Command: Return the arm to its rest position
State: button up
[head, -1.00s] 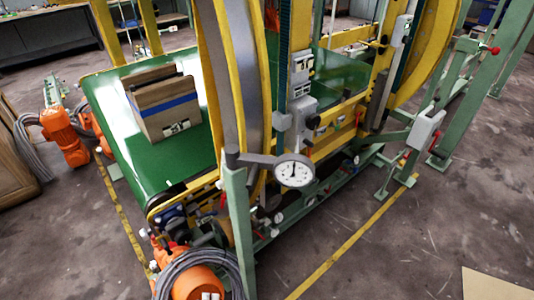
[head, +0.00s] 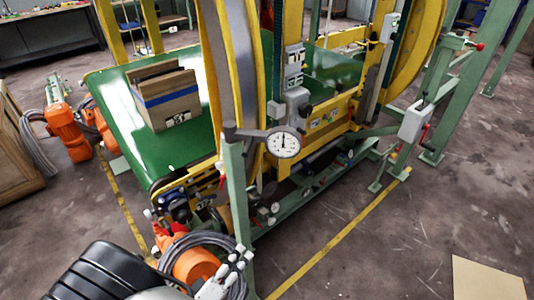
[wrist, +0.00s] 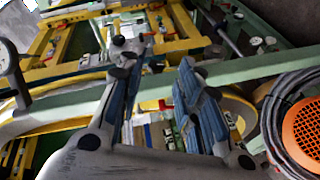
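My gripper (head: 240,265) shows at the bottom edge of the head view, in front of the orange motor (head: 195,265) and coiled grey hose at the near corner of the machine. In the wrist view my gripper (wrist: 160,65) has its two blue-padded fingers apart, with nothing held between them. Machine parts show beyond the gap. A black ribbed part of my arm fills the lower left of the head view. Most of the arm is out of view.
The ring machine's green post with a dial gauge (head: 283,143) stands close beyond my gripper. A cardboard box (head: 167,97) with a blue stripe rests on the green conveyor (head: 110,95). Floor at the right is mostly clear, with a tan sheet (head: 487,278).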

jog(key=s+d+r+m+g+h, duration=0.1)
jog(key=s+d+r+m+g, duration=0.15)
jog(key=d+r+g, duration=0.6)
jog(key=s+d+r+m+g, duration=0.1)
jog(key=d+r+m+g, duration=0.4)
jog(key=d, duration=0.6)
jog(key=s+d+r+t+y, duration=0.2)
jog(key=s+r+t+y, duration=0.2)
jog(key=s+r+y, duration=0.5)
jog(key=shift+d+v, duration=0.2)
jog(key=shift+v, duration=0.85)
jog(key=shift+w, duration=0.1)
dwell(0.8)
